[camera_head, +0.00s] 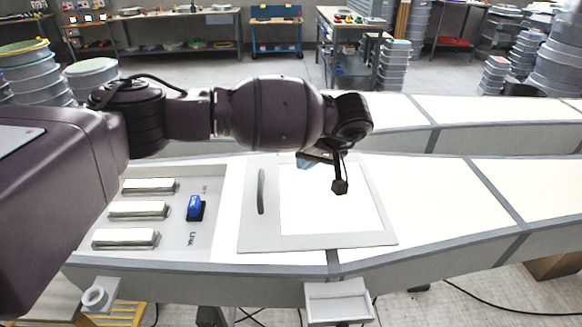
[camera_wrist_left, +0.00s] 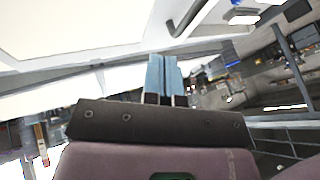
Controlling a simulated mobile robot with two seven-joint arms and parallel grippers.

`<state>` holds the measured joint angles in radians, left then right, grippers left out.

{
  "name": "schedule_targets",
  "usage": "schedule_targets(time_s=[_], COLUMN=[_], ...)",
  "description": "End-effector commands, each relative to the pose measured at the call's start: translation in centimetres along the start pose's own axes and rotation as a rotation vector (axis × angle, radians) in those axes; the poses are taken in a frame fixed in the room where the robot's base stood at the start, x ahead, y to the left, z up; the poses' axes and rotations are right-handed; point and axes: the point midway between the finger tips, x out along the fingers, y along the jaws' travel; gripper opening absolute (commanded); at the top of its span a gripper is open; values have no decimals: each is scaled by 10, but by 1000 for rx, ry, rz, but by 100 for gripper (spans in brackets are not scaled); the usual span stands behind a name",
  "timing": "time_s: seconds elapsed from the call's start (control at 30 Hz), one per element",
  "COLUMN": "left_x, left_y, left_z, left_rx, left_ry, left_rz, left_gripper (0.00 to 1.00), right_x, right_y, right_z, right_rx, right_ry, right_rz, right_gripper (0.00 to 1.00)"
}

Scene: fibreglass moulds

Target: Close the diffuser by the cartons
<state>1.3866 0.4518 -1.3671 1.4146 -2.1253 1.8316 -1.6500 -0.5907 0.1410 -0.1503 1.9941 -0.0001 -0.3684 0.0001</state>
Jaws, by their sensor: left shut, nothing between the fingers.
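A pale grey framed panel (camera_head: 372,238) with a white square middle lies on the long lit bench; I cannot tell for certain that it is the diffuser, or whether it is open or closed. A grey slot or handle (camera_head: 261,191) shows on its left side. A brown carton-like box (camera_head: 553,266) stands on the floor at the lower right. My left gripper (camera_head: 304,161) is over the panel's far part, its light blue fingers shut and empty; they also show together in the left wrist view (camera_wrist_left: 162,74). The arm hides part of the bench. My right gripper is not in view.
A grey board with several white bars (camera_head: 138,209) and a blue switch (camera_head: 194,207) lies left of the panel. A small white tray (camera_head: 338,289) juts from the bench front. Stacked round moulds (camera_head: 394,66) stand behind. The lit surface right of the panel is clear.

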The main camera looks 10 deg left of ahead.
Motion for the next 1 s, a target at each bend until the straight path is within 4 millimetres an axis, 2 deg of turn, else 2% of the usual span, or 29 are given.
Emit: schedule_targets(time_s=[0.53, 0.73, 1.0], left_x=[92, 104, 112], left_y=[-3, -24, -31], left_z=[2, 3, 4], left_rx=[-3, -1, 0], left_ry=[-6, -5, -3], left_rz=[1, 5, 5], left_gripper=[0, 0, 0], right_x=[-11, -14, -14], right_y=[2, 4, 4], right_z=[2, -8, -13], right_rx=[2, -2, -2], right_ry=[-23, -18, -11], right_rz=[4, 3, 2], right_gripper=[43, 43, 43])
